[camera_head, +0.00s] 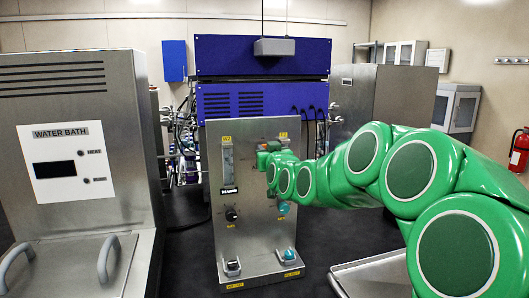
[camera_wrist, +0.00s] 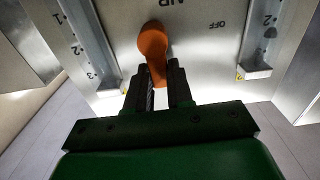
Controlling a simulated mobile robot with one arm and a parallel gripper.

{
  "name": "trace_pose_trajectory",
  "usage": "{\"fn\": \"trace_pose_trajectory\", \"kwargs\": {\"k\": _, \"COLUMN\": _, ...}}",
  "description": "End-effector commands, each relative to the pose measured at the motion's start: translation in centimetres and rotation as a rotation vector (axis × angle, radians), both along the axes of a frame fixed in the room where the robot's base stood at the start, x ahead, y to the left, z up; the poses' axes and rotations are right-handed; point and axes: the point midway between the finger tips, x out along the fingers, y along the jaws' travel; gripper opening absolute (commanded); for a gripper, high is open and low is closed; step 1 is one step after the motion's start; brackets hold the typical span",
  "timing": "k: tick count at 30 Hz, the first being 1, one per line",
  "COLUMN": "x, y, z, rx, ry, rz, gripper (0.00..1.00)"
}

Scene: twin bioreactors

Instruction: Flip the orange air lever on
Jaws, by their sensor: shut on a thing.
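The orange air lever (camera_wrist: 152,45) shows in the wrist view on a metal panel (camera_wrist: 200,65), below the letters "AIR" and left of the word "OFF". My gripper (camera_wrist: 160,75) is at the lever's lower end, with its two dark fingers shut on it. The wrist view appears turned over, since the lettering is upside down. In the head view my gripper (camera_head: 268,150) is at the upper right of the steel control panel (camera_head: 255,190). Only a small bit of orange shows there, and my green arm hides the area around it.
The panel carries a gauge (camera_head: 228,165) at upper left, a black knob (camera_head: 231,214), a teal knob (camera_head: 284,208) and two lower fittings. The water bath (camera_head: 70,150) stands at left. A metal tray (camera_head: 375,277) lies at lower right. Two gauges flank the lever in the wrist view.

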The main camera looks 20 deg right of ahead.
Motion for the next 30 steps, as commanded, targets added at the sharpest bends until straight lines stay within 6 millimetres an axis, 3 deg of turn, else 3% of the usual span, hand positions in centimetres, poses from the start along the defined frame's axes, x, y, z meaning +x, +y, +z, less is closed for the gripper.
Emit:
{"fn": "trace_pose_trajectory", "kwargs": {"k": 18, "x": 0.02, "y": -0.12, "z": -0.28, "rx": 0.041, "ry": 0.006, "rz": 0.000, "gripper": 0.00}}
{"fn": "trace_pose_trajectory", "kwargs": {"k": 19, "x": 0.02, "y": -0.12, "z": -0.27, "rx": 0.041, "ry": 0.006, "rz": 0.001, "gripper": 0.26}}
{"fn": "trace_pose_trajectory", "kwargs": {"k": 23, "x": 0.01, "y": -0.12, "z": -0.18, "rx": 0.040, "ry": 0.004, "rz": 0.000, "gripper": 0.46}}
{"fn": "trace_pose_trajectory", "kwargs": {"k": 30, "x": 0.01, "y": -0.13, "z": -0.08, "rx": 0.039, "ry": 0.002, "rz": 0.000, "gripper": 0.47}}
